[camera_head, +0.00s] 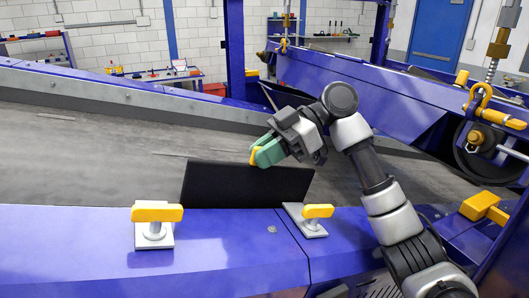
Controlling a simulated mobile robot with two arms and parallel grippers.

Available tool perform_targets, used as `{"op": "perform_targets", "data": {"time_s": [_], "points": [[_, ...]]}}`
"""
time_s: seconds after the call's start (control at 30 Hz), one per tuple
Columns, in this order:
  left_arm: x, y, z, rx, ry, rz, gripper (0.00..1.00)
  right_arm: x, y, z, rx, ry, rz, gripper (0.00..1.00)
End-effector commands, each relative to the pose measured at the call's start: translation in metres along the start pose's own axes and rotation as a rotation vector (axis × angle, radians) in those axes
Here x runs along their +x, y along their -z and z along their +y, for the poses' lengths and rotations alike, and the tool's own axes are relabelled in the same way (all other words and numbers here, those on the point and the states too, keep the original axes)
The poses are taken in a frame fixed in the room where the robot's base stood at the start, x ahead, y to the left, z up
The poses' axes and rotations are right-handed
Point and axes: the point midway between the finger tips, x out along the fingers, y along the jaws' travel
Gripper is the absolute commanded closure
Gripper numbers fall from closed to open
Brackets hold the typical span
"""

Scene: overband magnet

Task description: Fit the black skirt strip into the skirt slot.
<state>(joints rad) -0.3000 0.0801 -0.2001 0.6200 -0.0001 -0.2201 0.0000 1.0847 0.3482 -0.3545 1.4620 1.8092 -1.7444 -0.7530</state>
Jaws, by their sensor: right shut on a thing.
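The black skirt strip (235,187) stands on edge along the near side of the conveyor belt, behind the blue side rail (215,258). My right gripper (262,155) is shut on the upper edge of the strip, right of its middle. Two yellow-handled clamps on grey plates sit on the rail, a left one (156,213) and a right one (317,212). The strip's lower edge is at the rail's inner edge, and I cannot tell whether it sits in the slot, which is hidden. My left gripper is not in view.
The grey conveyor belt (100,140) runs behind the strip, with a few thin pieces lying on it. A yellow hook and shackle (484,100) hang at the right beside a dark pulley (475,150). A blue post (234,50) rises behind the belt.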

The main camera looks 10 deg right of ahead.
Motion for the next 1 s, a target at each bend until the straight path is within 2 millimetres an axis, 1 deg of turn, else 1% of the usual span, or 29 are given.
{"op": "perform_targets", "data": {"time_s": [0.43, 1.0], "points": [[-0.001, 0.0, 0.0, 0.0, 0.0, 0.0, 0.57, 0.0, 0.0, 0.0, -0.001, -0.001, 0.001, 1.0], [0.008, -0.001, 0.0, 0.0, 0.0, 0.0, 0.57, 0.01, -0.01, 0.0, -0.001, 0.0, 0.001, 1.0]]}}
